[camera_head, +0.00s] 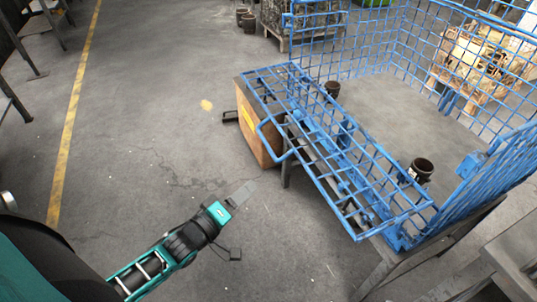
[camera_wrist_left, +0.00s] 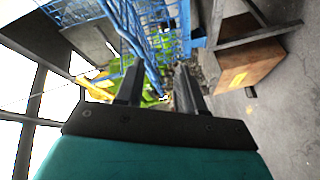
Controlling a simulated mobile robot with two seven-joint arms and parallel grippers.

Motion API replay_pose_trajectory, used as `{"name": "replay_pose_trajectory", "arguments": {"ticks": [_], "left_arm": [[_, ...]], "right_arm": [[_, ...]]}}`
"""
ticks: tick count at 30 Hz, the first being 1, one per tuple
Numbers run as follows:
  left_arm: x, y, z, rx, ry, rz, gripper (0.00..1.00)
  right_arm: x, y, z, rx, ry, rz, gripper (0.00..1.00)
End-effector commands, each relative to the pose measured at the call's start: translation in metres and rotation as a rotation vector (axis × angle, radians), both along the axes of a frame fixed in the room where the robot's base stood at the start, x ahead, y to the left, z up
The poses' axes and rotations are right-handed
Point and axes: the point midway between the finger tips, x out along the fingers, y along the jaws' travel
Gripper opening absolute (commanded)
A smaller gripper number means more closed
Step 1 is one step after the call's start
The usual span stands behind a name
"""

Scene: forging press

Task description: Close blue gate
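The blue gate (camera_head: 340,160) is a wire-mesh panel on the near side of a blue wire cage (camera_head: 470,65). It is folded down and sticks out from the cage's edge, with a bent blue bar (camera_head: 270,142) along its outer side. My left gripper (camera_head: 243,193) is in front of the gate, to its left in the head view, apart from it. In the left wrist view its two fingers (camera_wrist_left: 157,88) are spread with nothing between them, and blue mesh (camera_wrist_left: 165,35) shows beyond. My right gripper is not in view.
Dark cylindrical parts (camera_head: 421,170) stand on the cage's grey floor (camera_head: 390,110). A brown box (camera_head: 255,125) stands at the gate's far end. Grey metal structure (camera_head: 515,250) is at the lower right. The concrete floor (camera_head: 150,120) on the left is mostly free.

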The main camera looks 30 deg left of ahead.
Motion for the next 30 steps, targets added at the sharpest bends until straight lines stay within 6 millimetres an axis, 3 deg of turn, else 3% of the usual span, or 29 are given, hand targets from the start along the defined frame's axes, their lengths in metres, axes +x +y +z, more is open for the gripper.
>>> {"name": "replay_pose_trajectory", "arguments": {"ticks": [1,3,10,17,30], "left_arm": [[0.006,0.01,-0.008,-0.096,-0.028,-0.005,0.38],[0.012,0.02,-0.006,-0.235,-0.061,-0.022,0.38],[0.02,0.042,0.002,-0.54,-0.118,-0.092,0.38],[0.031,0.043,0.008,-0.604,-0.128,-0.113,0.38],[0.111,0.021,0.025,-0.602,-0.128,-0.112,0.38]], "right_arm": [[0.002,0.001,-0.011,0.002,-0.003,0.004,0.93],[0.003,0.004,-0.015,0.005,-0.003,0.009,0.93],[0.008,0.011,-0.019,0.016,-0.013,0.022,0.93],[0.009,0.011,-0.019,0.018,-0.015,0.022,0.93],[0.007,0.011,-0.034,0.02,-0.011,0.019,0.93]]}}
